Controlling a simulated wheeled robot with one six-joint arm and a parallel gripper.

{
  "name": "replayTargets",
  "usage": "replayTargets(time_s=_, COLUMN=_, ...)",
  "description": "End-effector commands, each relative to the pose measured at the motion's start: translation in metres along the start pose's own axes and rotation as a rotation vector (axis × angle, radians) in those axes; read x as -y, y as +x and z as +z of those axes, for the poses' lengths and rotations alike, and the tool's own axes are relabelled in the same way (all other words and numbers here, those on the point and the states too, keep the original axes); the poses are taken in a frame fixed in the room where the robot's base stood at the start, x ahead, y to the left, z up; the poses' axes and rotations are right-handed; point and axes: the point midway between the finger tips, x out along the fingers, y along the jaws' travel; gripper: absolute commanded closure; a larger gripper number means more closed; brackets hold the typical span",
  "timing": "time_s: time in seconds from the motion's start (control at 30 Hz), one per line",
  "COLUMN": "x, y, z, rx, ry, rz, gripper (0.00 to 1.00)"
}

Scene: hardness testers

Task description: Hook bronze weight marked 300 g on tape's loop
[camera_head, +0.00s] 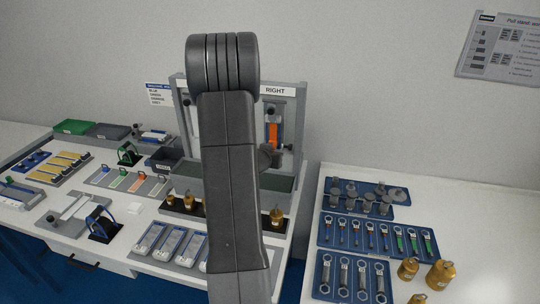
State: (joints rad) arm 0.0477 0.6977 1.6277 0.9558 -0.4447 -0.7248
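Bronze weights stand in a dark rack on the left bench, one at its right end (277,216) and others at its left (188,202). More bronze weights stand on the right bench, a smaller one (408,268) and a larger one (441,274), with another cut off below. No gram marking is readable. An orange tape (272,136) hangs in the stand's bay under the RIGHT label; its lower end and any loop are not clear. My dark grey arm rises through the middle and covers much of the stand and rack. My gripper is not visible.
The grey test stand (300,125) is at the back of the left bench. Coloured tape strips lie on a tray (107,187) to its left. Blue trays (323,228) of wrenches and grey parts fill the right bench's left side. A gap separates the benches.

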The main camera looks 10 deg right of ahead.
Motion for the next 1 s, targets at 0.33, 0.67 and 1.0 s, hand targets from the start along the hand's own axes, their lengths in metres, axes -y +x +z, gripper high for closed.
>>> replayTargets(time_s=0.33, x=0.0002, y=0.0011, z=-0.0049, rx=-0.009, ry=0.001, rz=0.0, gripper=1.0)
replayTargets(time_s=0.67, x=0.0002, y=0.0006, z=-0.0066, rx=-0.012, ry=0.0, rz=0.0, gripper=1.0)
replayTargets(time_s=1.0, x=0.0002, y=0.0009, z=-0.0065, rx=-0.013, ry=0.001, rz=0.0, gripper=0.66)
